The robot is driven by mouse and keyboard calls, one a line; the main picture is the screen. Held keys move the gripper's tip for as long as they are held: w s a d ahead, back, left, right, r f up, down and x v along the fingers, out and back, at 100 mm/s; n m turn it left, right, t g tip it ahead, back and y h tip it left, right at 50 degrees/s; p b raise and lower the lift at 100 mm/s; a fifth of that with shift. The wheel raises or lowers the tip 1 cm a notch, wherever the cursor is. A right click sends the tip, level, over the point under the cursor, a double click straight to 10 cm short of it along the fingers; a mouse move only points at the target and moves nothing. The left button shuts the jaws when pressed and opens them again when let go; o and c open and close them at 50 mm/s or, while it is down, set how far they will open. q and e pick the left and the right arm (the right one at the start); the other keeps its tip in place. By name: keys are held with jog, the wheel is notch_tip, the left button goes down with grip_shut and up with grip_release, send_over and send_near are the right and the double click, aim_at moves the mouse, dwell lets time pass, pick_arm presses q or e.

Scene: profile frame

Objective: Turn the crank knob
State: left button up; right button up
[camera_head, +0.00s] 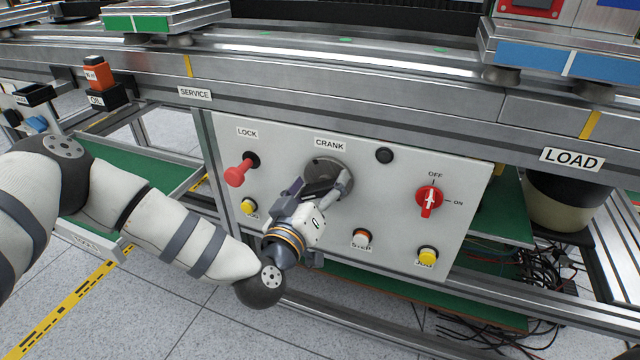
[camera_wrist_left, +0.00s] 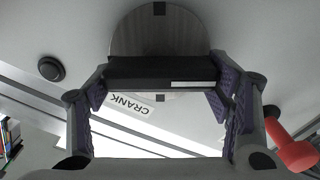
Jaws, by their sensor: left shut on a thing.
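The crank is a round grey metal disc (camera_head: 325,172) under the CRANK label on the white panel. In the left wrist view the disc (camera_wrist_left: 160,32) shows with a dark bar-shaped knob (camera_wrist_left: 150,70) across its front. My left gripper (camera_head: 318,190) is at the disc, its two fingers on either side. In the left wrist view the fingers of the left gripper (camera_wrist_left: 160,80) are closed on the ends of the dark knob. My right gripper is not in view.
A red LOCK knob (camera_head: 239,172) sticks out left of the crank. A metal rail (camera_head: 350,85) runs above the panel.

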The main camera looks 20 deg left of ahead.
pick_arm(q)
jog(key=o, duration=1.2)
jog(key=shift+c, duration=0.2)
jog(key=s, duration=1.2)
jog(key=shift+a, duration=0.2)
